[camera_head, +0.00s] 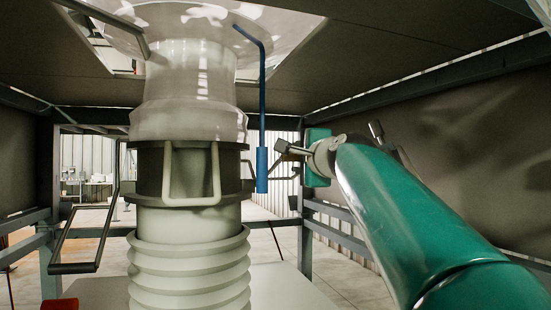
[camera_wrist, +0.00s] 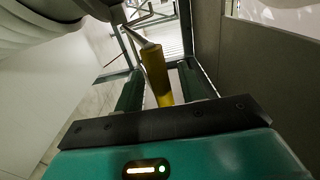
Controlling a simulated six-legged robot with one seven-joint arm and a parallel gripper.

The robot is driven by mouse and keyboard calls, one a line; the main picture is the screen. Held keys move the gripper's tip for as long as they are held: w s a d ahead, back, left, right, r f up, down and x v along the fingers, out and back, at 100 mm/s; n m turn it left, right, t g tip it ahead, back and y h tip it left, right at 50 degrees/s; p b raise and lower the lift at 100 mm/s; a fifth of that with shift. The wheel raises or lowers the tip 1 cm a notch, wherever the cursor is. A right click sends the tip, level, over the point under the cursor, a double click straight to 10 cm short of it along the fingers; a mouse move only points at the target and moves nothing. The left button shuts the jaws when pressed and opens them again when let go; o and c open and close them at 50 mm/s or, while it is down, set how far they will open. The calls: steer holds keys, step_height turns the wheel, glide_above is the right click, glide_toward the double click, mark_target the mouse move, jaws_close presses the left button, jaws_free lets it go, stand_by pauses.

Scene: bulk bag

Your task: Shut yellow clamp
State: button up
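The yellow clamp handle (camera_wrist: 156,74) shows in the wrist view as a yellow cylinder on a thin metal rod, leaning slightly. My gripper (camera_wrist: 161,72) is open, with one green finger on each side of the handle. Small gaps seem to show beside the handle; I cannot tell whether either finger touches it. In the head view my gripper (camera_head: 316,158) is to the right of the grey clamp collar (camera_head: 148,175) around the spout. I cannot make out the yellow handle in the head view.
A blue handle (camera_head: 262,170) on a bent rod hangs between the spout and my gripper. The white bag spout (camera_head: 190,95) enters the collar above a ribbed bellows (camera_head: 190,270). A black-grey lever (camera_head: 75,266) is at left. Dark frame beams and a panel stand at right.

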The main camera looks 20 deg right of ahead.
steer(key=shift+w+d, duration=0.15)
steer(key=shift+w, duration=0.05)
steer(key=shift+c, duration=0.5)
jaws_close()
